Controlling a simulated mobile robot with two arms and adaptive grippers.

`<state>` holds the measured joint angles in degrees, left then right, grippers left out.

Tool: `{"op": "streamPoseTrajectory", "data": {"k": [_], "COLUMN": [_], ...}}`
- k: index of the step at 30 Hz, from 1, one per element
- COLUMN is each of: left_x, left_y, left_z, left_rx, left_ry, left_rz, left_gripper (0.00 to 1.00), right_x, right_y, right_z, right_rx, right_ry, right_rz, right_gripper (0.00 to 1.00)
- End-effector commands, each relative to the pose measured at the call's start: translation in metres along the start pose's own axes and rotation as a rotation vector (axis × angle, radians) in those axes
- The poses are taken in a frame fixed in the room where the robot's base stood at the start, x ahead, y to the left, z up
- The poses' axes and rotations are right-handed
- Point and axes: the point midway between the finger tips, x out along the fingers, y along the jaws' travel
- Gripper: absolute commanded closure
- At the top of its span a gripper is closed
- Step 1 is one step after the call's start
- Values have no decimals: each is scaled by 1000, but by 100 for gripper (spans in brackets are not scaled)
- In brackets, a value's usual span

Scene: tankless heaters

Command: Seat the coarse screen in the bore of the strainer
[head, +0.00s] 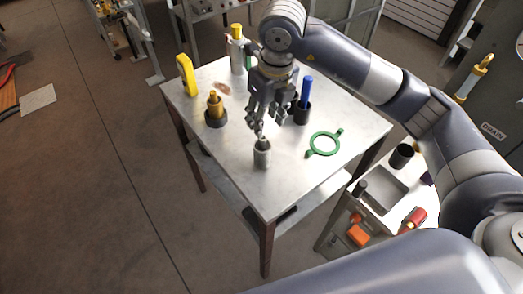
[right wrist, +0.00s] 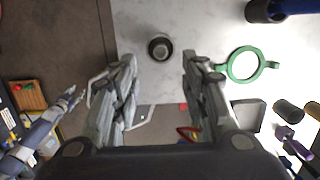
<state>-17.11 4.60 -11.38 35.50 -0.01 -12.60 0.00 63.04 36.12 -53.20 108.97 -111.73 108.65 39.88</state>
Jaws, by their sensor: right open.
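A small grey upright cylinder (head: 262,156) stands near the table's front corner in the head view. In the right wrist view its round top (right wrist: 160,47) shows a dark opening. A brass fitting (head: 215,105) stands upright in a dark round base at the table's left. I cannot tell for certain which of these is the strainer or the coarse screen. My right gripper (head: 262,120) points down above and just behind the grey cylinder; it is open and empty, and the cylinder lies ahead between its spread fingertips (right wrist: 160,62). What looks like my left gripper (right wrist: 72,97) is small at lower left.
A green ring with tabs (head: 323,144) lies flat at the table's right. A blue-handled tool (head: 306,92) stands in a dark holder behind it. A yellow tool (head: 186,76) and a yellow-capped bottle (head: 237,53) stand farther back. A side cart (head: 380,190) holds a grey tray.

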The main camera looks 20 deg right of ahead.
Motion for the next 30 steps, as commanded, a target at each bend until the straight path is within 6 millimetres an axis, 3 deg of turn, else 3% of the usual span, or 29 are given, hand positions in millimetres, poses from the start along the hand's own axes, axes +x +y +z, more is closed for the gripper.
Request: {"op": "streamPoseTrajectory", "data": {"k": [3,11,18,27,30], "left_x": [-6,-17,-31,-30,-30], "left_y": [0,0,0,0,0], "left_z": [2,2,0,-1,-1], "left_rx": [0,1,1,2,2], "left_ry": [-4,-4,-4,-3,-2], "left_rz": [0,1,1,1,1], "left_gripper": [58,58,58,58,58], "right_x": [17,38,73,80,79], "right_y": [0,0,0,0,0], "right_z": [0,0,0,1,1], "right_rx": [1,-1,-2,-3,-3], "right_ry": [3,4,3,-1,-1], "right_rz": [2,4,4,4,4], "right_gripper": [59,59,59,59,82]}}
